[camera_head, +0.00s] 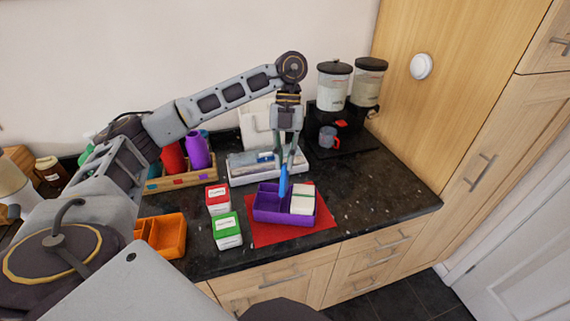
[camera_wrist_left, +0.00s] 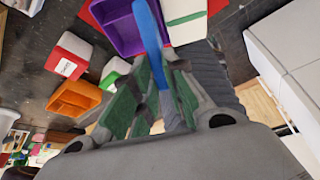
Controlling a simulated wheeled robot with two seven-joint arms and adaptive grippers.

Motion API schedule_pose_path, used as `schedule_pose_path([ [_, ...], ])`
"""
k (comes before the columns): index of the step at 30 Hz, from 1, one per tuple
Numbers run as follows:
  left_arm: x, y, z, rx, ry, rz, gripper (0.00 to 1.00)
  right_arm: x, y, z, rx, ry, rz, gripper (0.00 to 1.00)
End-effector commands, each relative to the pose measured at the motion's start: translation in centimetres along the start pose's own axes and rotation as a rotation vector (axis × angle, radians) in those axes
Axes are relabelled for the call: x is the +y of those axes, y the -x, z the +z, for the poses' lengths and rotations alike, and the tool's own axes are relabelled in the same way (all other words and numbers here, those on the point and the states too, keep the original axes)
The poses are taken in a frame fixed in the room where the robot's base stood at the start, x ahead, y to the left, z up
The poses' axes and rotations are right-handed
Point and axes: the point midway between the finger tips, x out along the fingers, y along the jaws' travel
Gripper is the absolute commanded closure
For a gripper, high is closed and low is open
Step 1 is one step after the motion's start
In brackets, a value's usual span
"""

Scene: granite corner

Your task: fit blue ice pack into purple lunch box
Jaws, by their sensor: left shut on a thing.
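The purple lunch box (camera_head: 266,214) sits on a red mat (camera_head: 256,236) on the dark granite counter. A white block-like item (camera_head: 303,200) fills its right part. My left gripper (camera_head: 285,166) points down above the lunch box and is shut on the blue ice pack (camera_head: 283,184). The ice pack is held upright on edge, over the left part of the box; I cannot tell whether its lower end is below the rim. In the left wrist view the blue ice pack (camera_wrist_left: 151,35) extends from the fingers across the purple lunch box (camera_wrist_left: 121,28). My right gripper is not in view.
A red-lidded box (camera_head: 217,199) and a green-lidded box (camera_head: 227,232) stand left of the mat. An orange divided bin (camera_head: 168,236) is further left. Behind are a grey-white tray (camera_head: 240,170), a wooden bottle rack (camera_head: 180,181) and a two-canister dispenser (camera_head: 333,85). The counter right of the mat is clear.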

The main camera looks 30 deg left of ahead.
Motion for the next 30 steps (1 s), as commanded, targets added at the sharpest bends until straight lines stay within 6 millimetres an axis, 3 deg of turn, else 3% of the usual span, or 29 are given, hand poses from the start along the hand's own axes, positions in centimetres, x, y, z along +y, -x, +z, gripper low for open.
schedule_pose_path([
  [12,0.0,2.9,-1.2,-0.001,0.000,-0.001,1.00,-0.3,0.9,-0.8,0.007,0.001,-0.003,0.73],
  [30,0.0,3.1,-1.3,0.000,0.001,0.000,1.00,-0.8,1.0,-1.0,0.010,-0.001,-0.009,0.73],
])
